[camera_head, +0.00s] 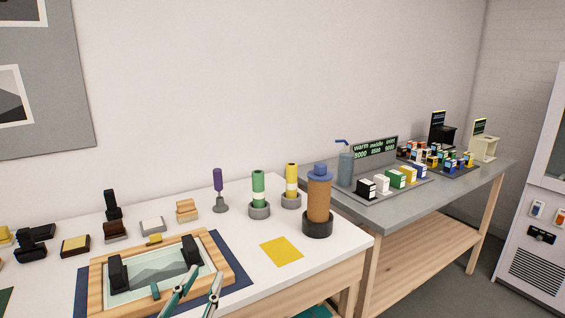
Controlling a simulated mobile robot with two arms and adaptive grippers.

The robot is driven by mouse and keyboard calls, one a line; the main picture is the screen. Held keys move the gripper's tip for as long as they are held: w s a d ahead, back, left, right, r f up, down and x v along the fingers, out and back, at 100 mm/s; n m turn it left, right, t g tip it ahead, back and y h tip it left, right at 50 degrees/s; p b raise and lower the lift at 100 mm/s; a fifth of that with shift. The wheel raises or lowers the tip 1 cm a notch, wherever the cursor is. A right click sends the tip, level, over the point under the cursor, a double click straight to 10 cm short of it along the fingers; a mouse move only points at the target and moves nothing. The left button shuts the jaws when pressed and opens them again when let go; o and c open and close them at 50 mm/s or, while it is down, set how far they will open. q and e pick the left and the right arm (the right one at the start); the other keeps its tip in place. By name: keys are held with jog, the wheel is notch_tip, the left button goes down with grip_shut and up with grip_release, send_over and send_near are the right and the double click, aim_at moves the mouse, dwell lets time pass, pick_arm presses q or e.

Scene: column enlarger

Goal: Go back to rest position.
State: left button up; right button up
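My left gripper (206,275) shows at the bottom edge, over the front right part of a wooden-framed easel (98,272). Its two slim green-and-grey fingers stand apart, with nothing seen between them. Its palm and arm are cut off below the picture. My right gripper is not in view.
The easel lies on a dark blue mat (238,276) on the white table (325,252). A grey bench (412,205) adjoins.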

pick_arm(q)
jog(key=s+a+f+n+g+y, duration=0.1)
jog(key=s+a+f+g, duration=0.1)
jog(key=f, duration=0.5)
jog(key=s+a+f+n+g+y, duration=0.1)
jog(key=s+a+f+g, duration=0.15)
jog(key=f, duration=0.35)
jog(key=s+a+f+g, duration=0.1)
jog(key=s+f+g, duration=0.9)
jog(key=s+f, duration=0.9)
jog(key=s+f+g, duration=0.1)
jog(key=s+f, duration=0.1)
jog(key=f, duration=1.1)
jog(key=s+f+g, duration=0.1)
jog(key=s+f, duration=0.1)
jog(key=f, duration=1.1)
jog(key=s+a+f+m, duration=0.1)
jog(key=s+a+f, duration=0.2)
jog(key=s+f, duration=1.3)
jog(key=shift+s+g+y, duration=0.3)
jog(key=shift+g, duration=0.05)
jog(key=shift+o, duration=0.3)
jog(key=shift+a+r, duration=0.1)
